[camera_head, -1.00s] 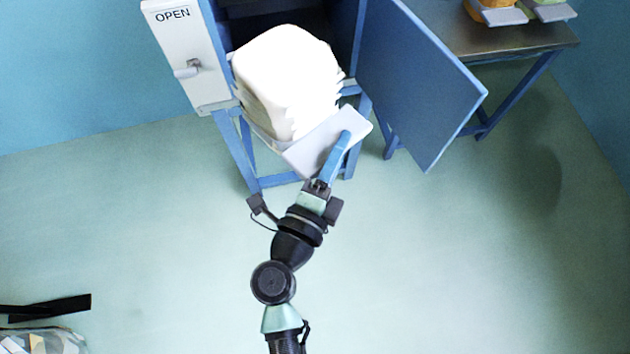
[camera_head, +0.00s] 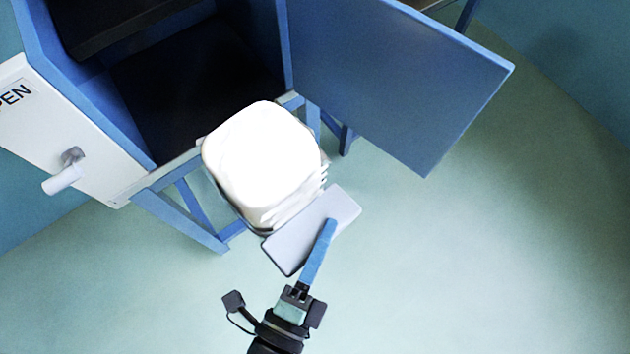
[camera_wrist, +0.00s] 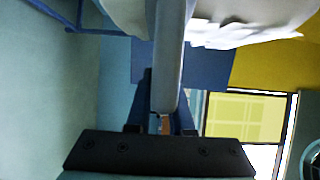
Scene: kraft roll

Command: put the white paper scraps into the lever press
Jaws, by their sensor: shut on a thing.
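The white paper scraps (camera_head: 262,155) form a tall, rounded pile in front of the lever press. A grey plate (camera_head: 290,236) sticks out on the near side of the pile; any container under the scraps is mostly hidden. My gripper (camera_head: 325,232) has blue fingers and is shut on this grey plate. In the wrist view the plate (camera_wrist: 169,60) runs edge-on between the fingers, with white scraps (camera_wrist: 245,22) beyond. The lever press (camera_head: 290,45) is a blue cabinet with its door (camera_head: 400,85) swung open to the right. Its dark chamber (camera_head: 200,85) shows no scraps in its visible part.
A white panel (camera_head: 55,130) with lettering, partly cut off, and a white handle (camera_head: 65,178) is on the press's left. Blue legs (camera_head: 185,215) carry the press. The open door stands close to the pile's right. The floor (camera_head: 480,270) at right is clear.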

